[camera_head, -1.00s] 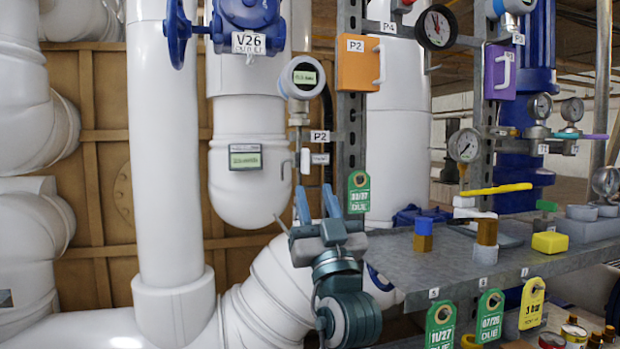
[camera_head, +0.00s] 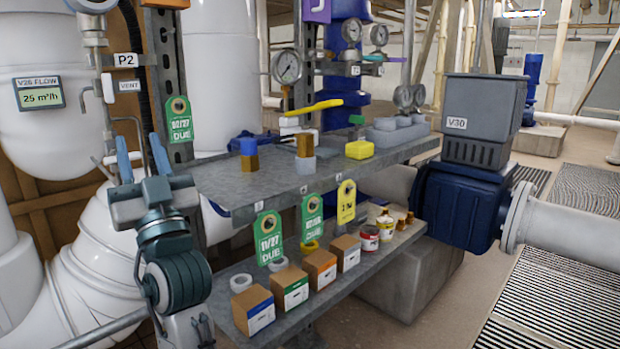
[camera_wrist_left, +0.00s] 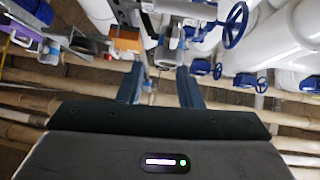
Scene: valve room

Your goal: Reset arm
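My left gripper (camera_head: 141,160) is raised at the left of the head view, with its two blue fingers pointing up and apart. It is open, with nothing between the fingers. In the left wrist view its fingers (camera_wrist_left: 162,85) also stand apart and empty. It is in front of the white pipes and left of the upper shelf, near a green tag (camera_head: 178,120) on the metal post. Whether it touches anything there cannot be told. My right gripper does not show in either view.
A grey upper shelf (camera_head: 222,185) holds fittings, a yellow block (camera_head: 359,150) and a yellow-handled tool (camera_head: 313,107). The lower shelf (camera_head: 335,292) holds boxes and cans. A blue V30 valve unit (camera_head: 458,205) stands right. Floor grating (camera_head: 560,300) lies clear at far right.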

